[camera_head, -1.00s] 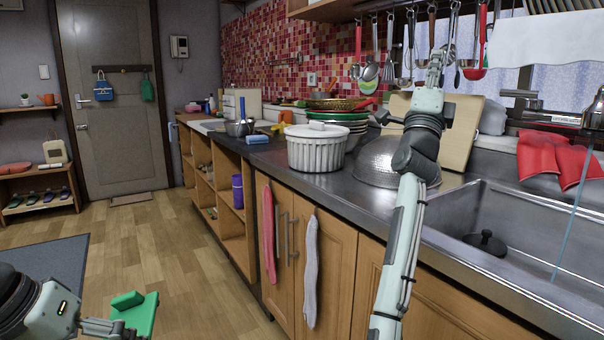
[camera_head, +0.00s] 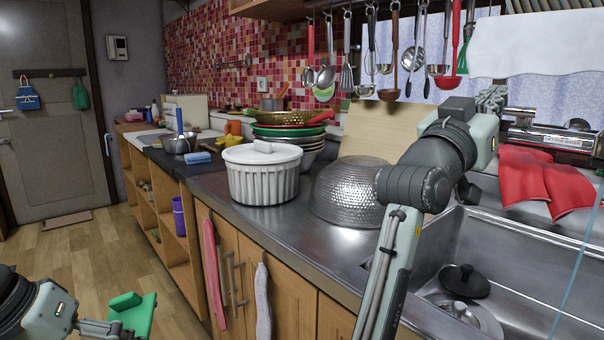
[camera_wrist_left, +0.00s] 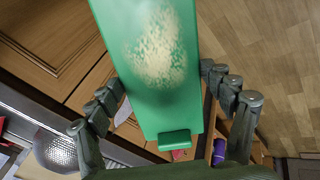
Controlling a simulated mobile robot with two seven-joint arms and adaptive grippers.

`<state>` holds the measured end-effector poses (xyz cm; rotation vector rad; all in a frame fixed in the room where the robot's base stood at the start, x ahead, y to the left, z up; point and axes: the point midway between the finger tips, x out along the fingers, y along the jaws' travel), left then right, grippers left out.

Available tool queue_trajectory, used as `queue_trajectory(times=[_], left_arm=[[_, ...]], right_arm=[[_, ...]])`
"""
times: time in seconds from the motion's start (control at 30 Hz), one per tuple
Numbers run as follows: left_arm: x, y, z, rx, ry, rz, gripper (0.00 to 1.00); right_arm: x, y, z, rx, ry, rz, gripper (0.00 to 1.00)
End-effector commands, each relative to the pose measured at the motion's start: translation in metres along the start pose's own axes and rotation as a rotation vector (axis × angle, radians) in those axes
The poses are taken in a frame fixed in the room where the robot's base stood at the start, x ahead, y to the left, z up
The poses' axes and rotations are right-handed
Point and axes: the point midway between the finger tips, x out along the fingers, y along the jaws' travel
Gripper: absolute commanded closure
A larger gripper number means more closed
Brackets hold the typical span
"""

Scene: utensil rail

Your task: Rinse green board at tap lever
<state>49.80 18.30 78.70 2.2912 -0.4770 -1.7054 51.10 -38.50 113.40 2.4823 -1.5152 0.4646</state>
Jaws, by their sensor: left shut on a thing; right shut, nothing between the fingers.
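My left gripper (camera_head: 108,327) is shut on the green board (camera_head: 136,312) at the lower left of the head view, out over the floor. In the left wrist view the green board (camera_wrist_left: 155,75) lies between the fingers, with a pale, grainy beige patch on its face. My right gripper (camera_head: 491,98) is shut and empty, raised beyond the sink, beside the metal tap body (camera_head: 553,138). The forearm hides part of the area below it. A thin blue stream of water (camera_head: 578,275) falls into the sink at the right. I cannot make out the tap lever clearly.
The steel sink (camera_head: 425,262) holds a black-knobbed lid (camera_head: 464,281). Red cloth (camera_head: 545,183) lies behind it. A steel colander (camera_head: 345,190), white pot (camera_head: 262,175) and bowls stand on the counter. Utensils (camera_head: 388,60) hang above. The floor at left is clear.

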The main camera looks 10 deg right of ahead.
Motion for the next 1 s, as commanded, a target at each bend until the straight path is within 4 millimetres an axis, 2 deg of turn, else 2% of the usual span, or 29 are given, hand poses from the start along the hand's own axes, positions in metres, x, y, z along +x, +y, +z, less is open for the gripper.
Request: queue_trajectory(times=[0.2,0.43,0.5,0.63,1.0], left_arm=[[-0.019,0.008,-0.006,0.0,0.002,0.001,0.54],[-0.032,0.014,-0.011,0.0,0.001,0.001,0.54],[-0.027,0.012,-0.009,0.0,0.001,0.001,0.54],[-0.026,0.012,-0.009,0.0,0.001,0.001,0.54],[-0.026,0.012,-0.009,0.0,0.001,0.001,0.54]], right_arm=[[0.046,0.0,-0.006,0.003,0.001,0.001,1.0],[0.094,0.0,-0.004,0.001,0.003,0.0,1.0],[0.084,-0.002,0.016,0.0,-0.003,-0.005,1.0],[0.078,-0.002,0.029,0.002,-0.001,-0.004,1.0],[0.075,-0.001,0.037,0.004,0.002,-0.003,1.0]])
